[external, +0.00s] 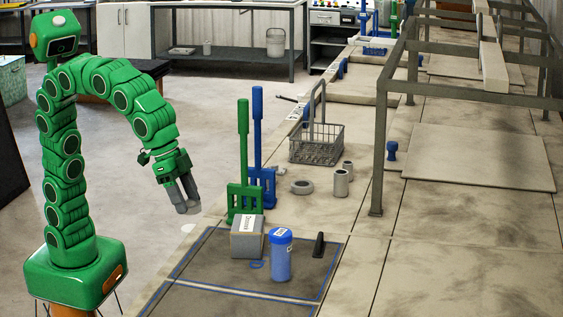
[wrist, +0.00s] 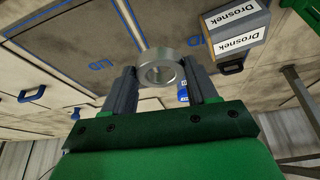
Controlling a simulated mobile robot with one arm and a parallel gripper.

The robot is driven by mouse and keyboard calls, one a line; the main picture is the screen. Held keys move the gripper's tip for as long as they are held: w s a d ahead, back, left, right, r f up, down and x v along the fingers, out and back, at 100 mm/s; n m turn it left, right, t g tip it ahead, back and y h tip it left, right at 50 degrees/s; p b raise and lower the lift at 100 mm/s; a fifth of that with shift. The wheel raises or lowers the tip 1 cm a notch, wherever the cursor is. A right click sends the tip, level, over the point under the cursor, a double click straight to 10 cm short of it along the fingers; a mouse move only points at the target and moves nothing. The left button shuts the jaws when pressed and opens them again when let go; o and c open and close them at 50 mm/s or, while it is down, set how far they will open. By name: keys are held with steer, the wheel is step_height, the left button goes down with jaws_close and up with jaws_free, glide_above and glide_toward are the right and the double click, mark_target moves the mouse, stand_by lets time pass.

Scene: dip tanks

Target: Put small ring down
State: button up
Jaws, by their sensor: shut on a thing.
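The small ring (wrist: 160,54) is a silvery metal ring with a round hole. In the wrist view it is held between the two grey fingers of my gripper (wrist: 160,73), near their tips. In the external view my gripper (external: 188,206) points down over the floor, left of the worktop's edge, and the ring cannot be made out clearly there. Another, larger-looking grey ring (external: 302,187) lies flat on the worktop, beside two short grey cylinders (external: 341,183).
A grey box (external: 246,243) and a blue canister (external: 281,258) stand on the blue-outlined dark mat (external: 215,263). Green (external: 243,150) and blue (external: 257,130) upright tools stand behind them. A wire basket (external: 316,145) and metal frame (external: 379,150) are farther back. The right worktop has free room.

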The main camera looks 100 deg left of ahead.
steer(key=s+d+f+m, duration=0.1)
steer(key=s+d+f, duration=0.1)
steer(key=s+f, duration=0.35)
glide_toward(206, 289)
steer(key=shift+w+a+f, duration=0.15)
steer(key=shift+w+f, duration=0.7)
steer(key=shift+w, duration=0.1)
steer(key=shift+w+f, duration=0.35)
steer(key=shift+f, duration=1.6)
steer(key=shift+f, duration=0.1)
steer(key=o, duration=1.1)
steer(key=shift+c, duration=0.2)
